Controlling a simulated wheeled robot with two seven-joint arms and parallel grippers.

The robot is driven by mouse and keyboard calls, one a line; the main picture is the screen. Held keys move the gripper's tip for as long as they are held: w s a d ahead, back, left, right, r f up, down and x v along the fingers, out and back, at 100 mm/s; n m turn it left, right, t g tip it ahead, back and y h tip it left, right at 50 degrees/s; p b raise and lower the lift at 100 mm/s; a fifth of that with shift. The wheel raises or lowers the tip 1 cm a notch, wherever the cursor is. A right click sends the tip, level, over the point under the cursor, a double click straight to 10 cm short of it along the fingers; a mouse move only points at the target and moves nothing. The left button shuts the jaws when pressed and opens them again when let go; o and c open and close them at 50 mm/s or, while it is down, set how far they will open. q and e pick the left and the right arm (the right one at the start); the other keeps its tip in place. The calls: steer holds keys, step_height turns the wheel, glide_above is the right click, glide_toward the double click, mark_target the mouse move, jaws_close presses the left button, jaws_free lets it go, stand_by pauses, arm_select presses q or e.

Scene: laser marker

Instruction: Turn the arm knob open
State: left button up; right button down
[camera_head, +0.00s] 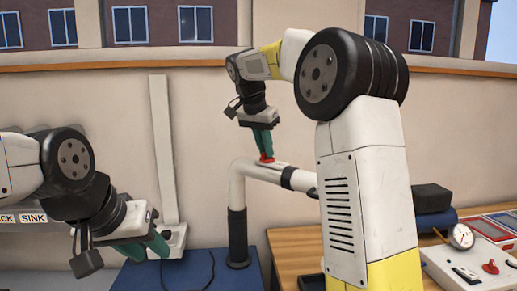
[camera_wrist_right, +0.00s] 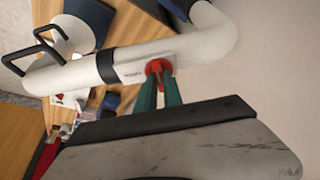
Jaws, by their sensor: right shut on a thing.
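The red arm knob (camera_head: 266,159) sits on top of the horizontal part of the white bent arm (camera_head: 262,172). My right gripper (camera_head: 265,152) reaches down on it from above, with its green fingers shut on the knob. The right wrist view shows the red knob (camera_wrist_right: 158,66) between the two green fingertips (camera_wrist_right: 158,75), against the white arm tube (camera_wrist_right: 110,65). The fingers partly cover the knob. My left gripper (camera_head: 146,249) hangs at the lower left, away from the arm; its green fingers look apart and empty.
My right arm hides part of the table.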

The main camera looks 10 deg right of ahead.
steer(key=n, duration=0.2)
steer(key=n+t+y, duration=0.1)
steer(key=n, duration=0.1)
steer(key=shift+s+d, duration=0.1)
steer(key=shift+d, duration=0.1)
steer(key=n+y, duration=0.2)
steer(key=n, duration=0.2)
steer(key=shift+d+n, duration=0.15)
steer(key=shift+n, duration=0.15)
steer(key=n+y, duration=0.1)
steer(key=n, duration=0.3)
steer(key=shift+d+n+y, duration=0.2)
steer(key=shift+n+y, duration=0.1)
steer(key=shift+y, duration=0.1)
steer(key=n+y, duration=0.1)
steer(key=n, duration=0.3)
steer(key=shift+g, duration=0.4)
steer(key=shift+d+n, duration=0.1)
steer(key=shift+n, duration=0.2)
steer(key=c, duration=1.5)
jaws_free()
